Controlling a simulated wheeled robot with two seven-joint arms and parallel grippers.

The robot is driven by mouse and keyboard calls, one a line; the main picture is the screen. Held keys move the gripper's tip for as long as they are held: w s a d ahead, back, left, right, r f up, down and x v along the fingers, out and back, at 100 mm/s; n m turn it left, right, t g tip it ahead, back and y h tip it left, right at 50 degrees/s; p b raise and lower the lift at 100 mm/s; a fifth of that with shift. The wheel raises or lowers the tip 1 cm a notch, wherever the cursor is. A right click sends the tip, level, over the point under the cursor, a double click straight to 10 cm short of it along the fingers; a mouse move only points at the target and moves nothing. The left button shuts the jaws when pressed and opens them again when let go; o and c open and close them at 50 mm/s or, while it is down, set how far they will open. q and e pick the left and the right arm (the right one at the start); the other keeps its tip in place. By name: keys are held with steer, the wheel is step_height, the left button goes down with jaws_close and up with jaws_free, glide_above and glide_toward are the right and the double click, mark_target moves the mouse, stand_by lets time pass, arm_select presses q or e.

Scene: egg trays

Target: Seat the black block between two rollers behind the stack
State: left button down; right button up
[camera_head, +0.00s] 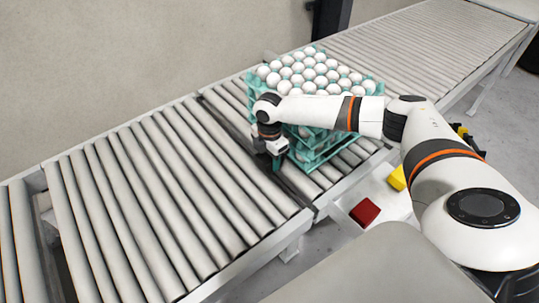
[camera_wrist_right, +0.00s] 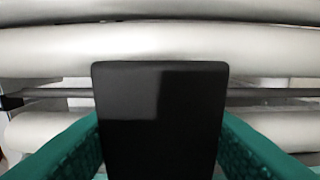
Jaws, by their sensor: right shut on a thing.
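The black block (camera_wrist_right: 160,120) fills the middle of the right wrist view, held upright between the two teal fingers of my right gripper (camera_head: 277,164). Its top edge shows against pale rollers (camera_wrist_right: 160,48) that run across the view. I cannot tell whether its lower end touches them. In the head view the gripper points down at the near-left side of the stack (camera_head: 318,146), close to the conveyor's dark joint. The stack is teal trays with white eggs on top, partly hidden by my right arm. The block is not clear in the head view. My left gripper is out of view.
The roller conveyor (camera_head: 150,190) is bare left of the stack and continues past it to the upper right (camera_head: 420,45).

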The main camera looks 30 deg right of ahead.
steer(key=shift+f, duration=0.7)
stand_by(0.6)
steer(key=o, duration=1.2)
steer(key=shift+r, duration=0.1)
step_height(320, 180, up, 12)
steer(key=shift+f+b, duration=0.1)
steer(key=shift+b, duration=0.6)
